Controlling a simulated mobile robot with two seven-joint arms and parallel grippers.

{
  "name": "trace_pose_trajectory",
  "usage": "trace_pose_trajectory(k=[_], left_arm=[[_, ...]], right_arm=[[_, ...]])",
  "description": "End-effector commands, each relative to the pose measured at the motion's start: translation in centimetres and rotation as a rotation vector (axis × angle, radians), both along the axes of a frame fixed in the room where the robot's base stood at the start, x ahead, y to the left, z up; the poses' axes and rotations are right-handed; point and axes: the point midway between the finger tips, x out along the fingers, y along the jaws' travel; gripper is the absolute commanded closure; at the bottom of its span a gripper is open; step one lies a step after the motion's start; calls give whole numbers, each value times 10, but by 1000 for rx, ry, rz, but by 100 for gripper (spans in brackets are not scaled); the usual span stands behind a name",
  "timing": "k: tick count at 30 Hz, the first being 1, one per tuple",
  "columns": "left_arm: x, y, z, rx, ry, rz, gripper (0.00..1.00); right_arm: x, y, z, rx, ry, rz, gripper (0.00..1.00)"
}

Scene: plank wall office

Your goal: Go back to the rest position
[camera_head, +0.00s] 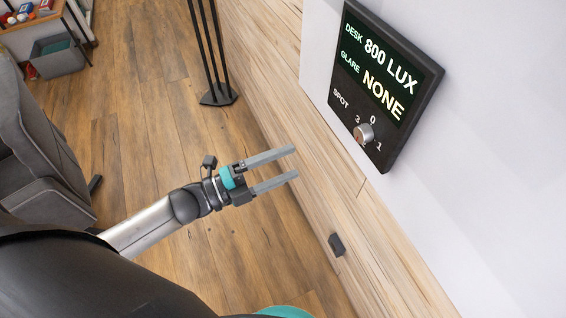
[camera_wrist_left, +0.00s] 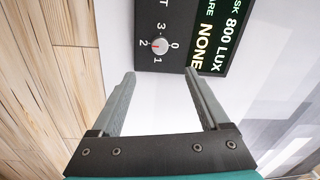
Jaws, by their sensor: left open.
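My left gripper (camera_head: 283,166) reaches in from the left in the head view. It is open and empty, with its two grey fingers apart. A dark wall panel (camera_head: 350,75) hangs on the white wall to the upper right of the gripper. Its display reads DESK 800 LUX and GLARE NONE. A round silver knob (camera_head: 364,133) marked SPOT sits low on the panel, apart from the fingers. In the left wrist view the knob (camera_wrist_left: 159,46) lies beyond the fingertips, with its red mark near 2. My right gripper is not in view.
A grey chair (camera_head: 40,150) stands at the left. A black stand (camera_head: 217,95) stands on the wooden floor near the plank wall. A grey bin (camera_head: 57,56) sits at the upper left below a shelf with small items. A small dark fitting (camera_head: 337,245) is on the planks.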

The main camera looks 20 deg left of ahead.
Motion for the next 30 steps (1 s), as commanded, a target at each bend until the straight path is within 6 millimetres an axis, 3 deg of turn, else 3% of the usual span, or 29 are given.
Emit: trace_pose_trajectory(k=[12, 16, 20, 23, 26, 30], left_arm=[[1, 0, -1, -1, 4, 4, 21], [6, 11, -25, -22, 88, 71, 21], [10, 41, -92, -81, 316, 256, 21], [-3, 68, -163, -148, 554, 443, 21], [-35, 87, -231, -216, 786, 625, 21], [-103, 97, -313, -301, 1096, 868, 21]], right_arm=[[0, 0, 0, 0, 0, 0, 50], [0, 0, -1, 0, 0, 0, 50], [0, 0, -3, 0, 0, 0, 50], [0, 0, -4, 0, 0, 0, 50], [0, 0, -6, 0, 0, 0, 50], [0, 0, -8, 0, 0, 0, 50]])
